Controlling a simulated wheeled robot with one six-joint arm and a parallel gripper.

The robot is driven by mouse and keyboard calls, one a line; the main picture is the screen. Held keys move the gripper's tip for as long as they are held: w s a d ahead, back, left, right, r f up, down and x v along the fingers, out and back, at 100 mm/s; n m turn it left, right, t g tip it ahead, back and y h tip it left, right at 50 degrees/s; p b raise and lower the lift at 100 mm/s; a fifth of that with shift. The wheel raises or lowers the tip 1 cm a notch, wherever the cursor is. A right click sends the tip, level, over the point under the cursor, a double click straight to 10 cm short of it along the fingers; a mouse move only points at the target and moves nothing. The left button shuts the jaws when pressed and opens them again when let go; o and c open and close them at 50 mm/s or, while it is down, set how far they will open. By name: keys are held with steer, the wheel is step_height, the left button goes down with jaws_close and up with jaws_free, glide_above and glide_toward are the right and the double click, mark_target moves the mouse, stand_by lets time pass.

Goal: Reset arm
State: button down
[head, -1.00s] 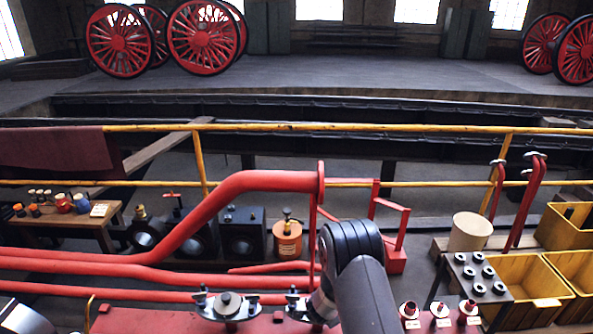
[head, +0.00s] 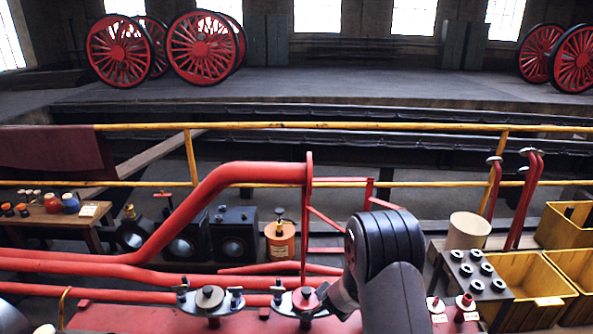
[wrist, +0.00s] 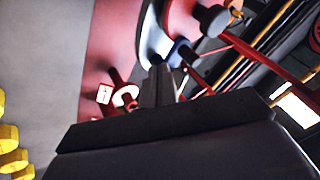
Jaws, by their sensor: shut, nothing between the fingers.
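My gripper (wrist: 163,85) shows in the wrist view as two dark fingers close together, shut and empty. It points toward blurred red parts and a grey round flange. In the head view my dark arm rises from the bottom edge, right of the middle, and bends left at a thick black joint. My gripper is not clearly seen there, as the arm hides most of that area. The arm stands over the red bench (head: 240,322), just right of two flanged fittings (head: 211,300) with bolts.
Red pipes (head: 110,266) run along the left and rise beside the arm. A yellow rail (head: 390,126) crosses behind. Yellow bins (head: 528,280), a rack of black rings (head: 474,272) and a tan drum (head: 467,231) stand at the right. An orange can (head: 281,243) is behind the pipes.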

steer(key=shift+s+d, duration=0.1)
steer(key=shift+d, duration=0.15)
stand_by(0.3)
steer(key=shift+r, duration=0.1)
